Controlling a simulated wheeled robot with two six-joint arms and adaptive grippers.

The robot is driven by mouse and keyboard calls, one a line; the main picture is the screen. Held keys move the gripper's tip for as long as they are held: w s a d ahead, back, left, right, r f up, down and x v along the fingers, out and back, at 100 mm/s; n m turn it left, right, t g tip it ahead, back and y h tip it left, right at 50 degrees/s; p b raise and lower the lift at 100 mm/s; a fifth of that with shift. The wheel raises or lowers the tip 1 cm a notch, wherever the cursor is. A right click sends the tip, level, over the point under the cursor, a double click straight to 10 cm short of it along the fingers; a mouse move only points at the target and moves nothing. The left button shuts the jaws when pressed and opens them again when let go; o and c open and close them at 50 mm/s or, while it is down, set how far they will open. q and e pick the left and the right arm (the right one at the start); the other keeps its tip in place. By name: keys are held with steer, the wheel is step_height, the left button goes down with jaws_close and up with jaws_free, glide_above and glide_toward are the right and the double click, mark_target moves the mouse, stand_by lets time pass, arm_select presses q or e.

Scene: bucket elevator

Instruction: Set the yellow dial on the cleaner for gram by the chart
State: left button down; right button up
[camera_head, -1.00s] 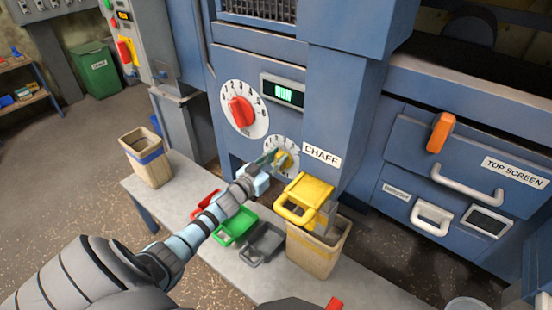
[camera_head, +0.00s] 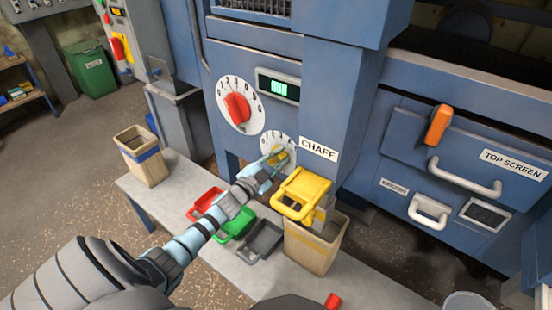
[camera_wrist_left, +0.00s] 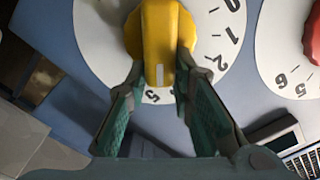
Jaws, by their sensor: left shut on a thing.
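The yellow dial (camera_head: 280,157) sits on a white numbered disc on the blue cleaner front, below a larger red dial. My left gripper (camera_head: 272,161) is shut on its knob. In the left wrist view the yellow knob (camera_wrist_left: 160,28) is between my left gripper's (camera_wrist_left: 161,72) two fingers. Its pale pointer mark faces the bottom of that picture, near a digit that looks like 5. Digits 0, 1 and 2 show at the right of the disc; the gripper hides others. I see no chart. My right gripper is not in view.
The red dial (camera_head: 238,108) and a green-lit display (camera_head: 279,87) reading RUN are above. Red, green (camera_head: 238,225) and grey trays lie on the bench below.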

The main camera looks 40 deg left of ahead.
arm_select(q)
steer(key=shift+d+f+m, duration=0.1)
steer(key=shift+f+m, duration=0.15)
steer(key=shift+m, duration=0.35)
steer(key=c, duration=1.4)
jaws_free()
steer(key=shift+s, duration=0.1)
steer(key=s, duration=1.2)
steer(key=shift+d, duration=0.15)
